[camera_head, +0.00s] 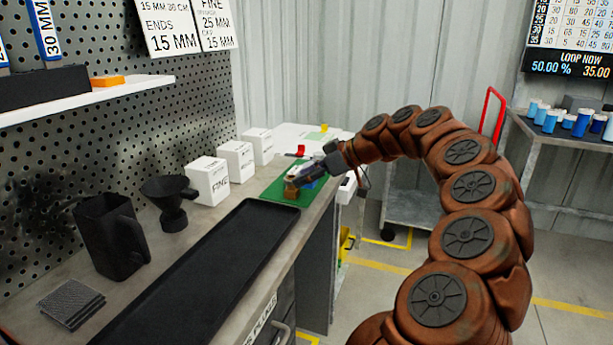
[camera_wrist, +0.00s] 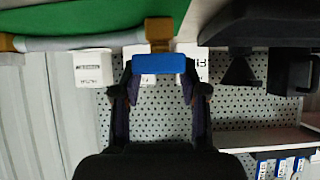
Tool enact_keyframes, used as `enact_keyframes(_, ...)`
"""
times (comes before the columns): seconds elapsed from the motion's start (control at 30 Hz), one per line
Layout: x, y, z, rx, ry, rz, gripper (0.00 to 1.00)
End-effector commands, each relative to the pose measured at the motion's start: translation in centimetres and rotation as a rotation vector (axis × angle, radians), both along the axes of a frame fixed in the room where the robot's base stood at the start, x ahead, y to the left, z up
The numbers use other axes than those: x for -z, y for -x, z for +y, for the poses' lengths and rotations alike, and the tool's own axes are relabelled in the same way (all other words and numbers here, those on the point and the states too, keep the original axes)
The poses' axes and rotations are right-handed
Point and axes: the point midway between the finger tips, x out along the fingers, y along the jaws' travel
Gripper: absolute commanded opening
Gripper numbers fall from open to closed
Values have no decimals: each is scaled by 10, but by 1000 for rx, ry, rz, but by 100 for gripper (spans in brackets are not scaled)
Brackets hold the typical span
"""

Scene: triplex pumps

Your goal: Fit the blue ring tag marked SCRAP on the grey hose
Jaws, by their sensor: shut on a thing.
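My gripper (camera_head: 312,176) reaches over the green mat (camera_head: 268,194) on the bench. In the wrist view, which shows the room upside down, my gripper (camera_wrist: 158,72) is shut on the blue ring tag (camera_wrist: 158,63). The tag shows edge-on as a blue bar; its hole and marking cannot be seen. The grey hose (camera_wrist: 90,42) lies along the green mat, between a brown block (camera_wrist: 158,30) and an ochre piece at the left edge. The tag is in front of the brown block; whether they touch cannot be told. In the head view my gripper hides most of the hose.
White boxes (camera_head: 208,180) line the pegboard wall behind the mat. A long black tray (camera_head: 205,275) lies nearer on the bench, with a black funnel (camera_head: 170,200) and black jug (camera_head: 105,235) beside it. A small red thing (camera_head: 300,149) lies beyond the mat.

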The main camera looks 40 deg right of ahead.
Motion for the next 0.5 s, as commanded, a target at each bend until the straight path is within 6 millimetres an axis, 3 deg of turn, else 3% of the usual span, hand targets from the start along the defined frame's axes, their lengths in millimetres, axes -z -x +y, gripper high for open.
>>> enact_keyframes(0.5, 11, 0, 0, 0, 0, 0, 7)
